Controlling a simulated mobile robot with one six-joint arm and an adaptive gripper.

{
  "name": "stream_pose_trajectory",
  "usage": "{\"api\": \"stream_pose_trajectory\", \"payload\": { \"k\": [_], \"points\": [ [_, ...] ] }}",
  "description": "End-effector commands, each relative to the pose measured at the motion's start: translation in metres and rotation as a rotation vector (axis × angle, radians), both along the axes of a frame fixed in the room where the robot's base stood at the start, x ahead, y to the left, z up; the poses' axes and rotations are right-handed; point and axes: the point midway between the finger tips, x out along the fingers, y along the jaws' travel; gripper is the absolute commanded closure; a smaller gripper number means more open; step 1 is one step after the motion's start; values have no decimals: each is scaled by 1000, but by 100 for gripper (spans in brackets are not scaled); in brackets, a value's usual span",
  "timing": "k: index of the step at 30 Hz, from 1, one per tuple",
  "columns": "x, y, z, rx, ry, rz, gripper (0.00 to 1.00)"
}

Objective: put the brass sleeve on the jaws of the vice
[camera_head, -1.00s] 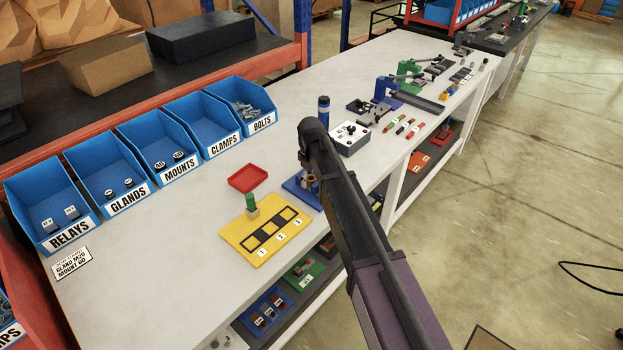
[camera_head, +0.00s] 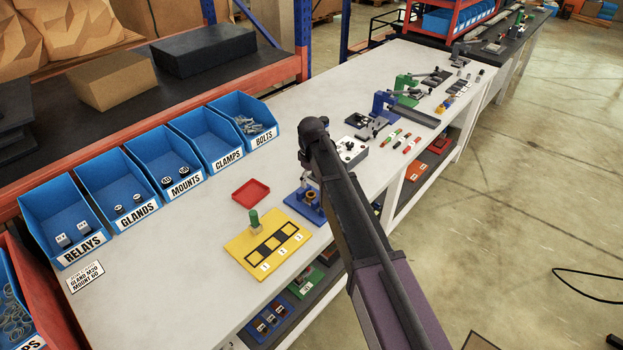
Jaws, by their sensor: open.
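My arm reaches across the right of the head view, its dark joint over the bench. My gripper is not seen. A blue fixture (camera_head: 303,211) stands at the bench's front edge, partly behind my arm, with a brass-coloured round part on it. I cannot tell whether that part is the brass sleeve.
A yellow board (camera_head: 244,247) with a green cylinder (camera_head: 253,217) on it and a red tray (camera_head: 251,190) lie left of the fixture. Blue bins (camera_head: 150,172) line the back of the bench (camera_head: 175,262). A white box (camera_head: 350,150) stands just right of my arm's joint.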

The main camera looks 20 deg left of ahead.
Motion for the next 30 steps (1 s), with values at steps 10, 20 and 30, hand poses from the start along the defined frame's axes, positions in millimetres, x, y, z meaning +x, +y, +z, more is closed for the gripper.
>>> {"api": "stream_pose_trajectory", "payload": {
  "k": [10, 20, 30],
  "points": [
    [0, 0, 33, 0, 0, 0, 19],
    [0, 0, 46, 0, 0, -1, 19],
    [0, -1, 46, 0, 0, -1, 19]
  ]
}}
